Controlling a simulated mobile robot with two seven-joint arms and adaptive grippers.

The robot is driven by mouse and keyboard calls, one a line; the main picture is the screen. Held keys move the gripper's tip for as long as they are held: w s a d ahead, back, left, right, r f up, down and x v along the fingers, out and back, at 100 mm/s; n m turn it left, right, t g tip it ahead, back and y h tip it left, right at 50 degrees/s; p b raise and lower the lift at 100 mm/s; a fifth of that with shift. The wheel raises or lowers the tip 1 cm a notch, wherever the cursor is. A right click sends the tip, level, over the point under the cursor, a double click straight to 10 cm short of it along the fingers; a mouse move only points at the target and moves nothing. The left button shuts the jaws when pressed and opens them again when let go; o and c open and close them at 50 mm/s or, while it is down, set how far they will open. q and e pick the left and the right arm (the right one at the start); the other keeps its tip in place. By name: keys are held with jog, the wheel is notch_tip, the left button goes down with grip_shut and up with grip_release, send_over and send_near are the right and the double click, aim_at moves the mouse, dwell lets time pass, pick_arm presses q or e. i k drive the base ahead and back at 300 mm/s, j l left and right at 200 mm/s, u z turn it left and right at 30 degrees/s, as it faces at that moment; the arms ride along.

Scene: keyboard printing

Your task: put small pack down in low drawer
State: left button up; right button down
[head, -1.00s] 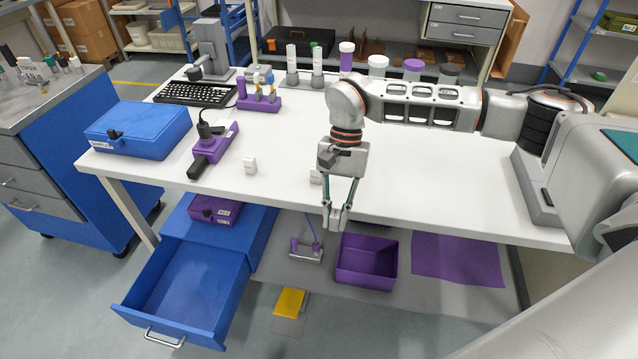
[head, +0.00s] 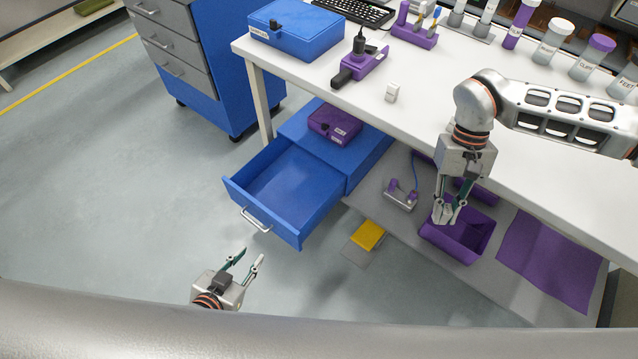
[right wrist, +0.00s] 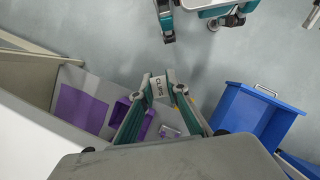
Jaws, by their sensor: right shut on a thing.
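The small pack (right wrist: 158,87), a pale piece marked "CLIPS", is held between the fingertips of my right gripper (right wrist: 160,80). In the head view my right gripper (head: 450,214) points down past the table's front edge, above the purple bin; the pack is hard to make out there. The low drawer (head: 285,185) is blue, pulled out and empty, left of the right gripper. It also shows at the right of the right wrist view (right wrist: 245,110). My left gripper (head: 252,254) is open and empty, in front of the drawer and below its handle.
A purple bin (head: 462,245), a purple mat (head: 550,262) and a small grey-purple device (head: 400,200) lie under the white table (head: 425,110). A purple case (head: 334,126) sits on the drawer unit. A yellow piece (head: 368,235) lies right of the drawer.

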aim_at(282, 193)
jog(key=i+j, duration=0.1)
jog(key=j, duration=0.3)
jog(key=i+j, duration=0.1)
jog(key=j, duration=0.35)
jog(key=i+j, duration=0.15)
jog(key=j, duration=0.25)
jog(key=i+j, duration=0.1)
jog(key=j, duration=0.35)
jog(key=i+j, duration=0.1)
jog(key=j, duration=0.3)
jog(key=i+j, duration=0.1)
jog(key=j, duration=0.3)
jog(key=i+j+z, duration=0.1)
jog(key=j, duration=0.35)
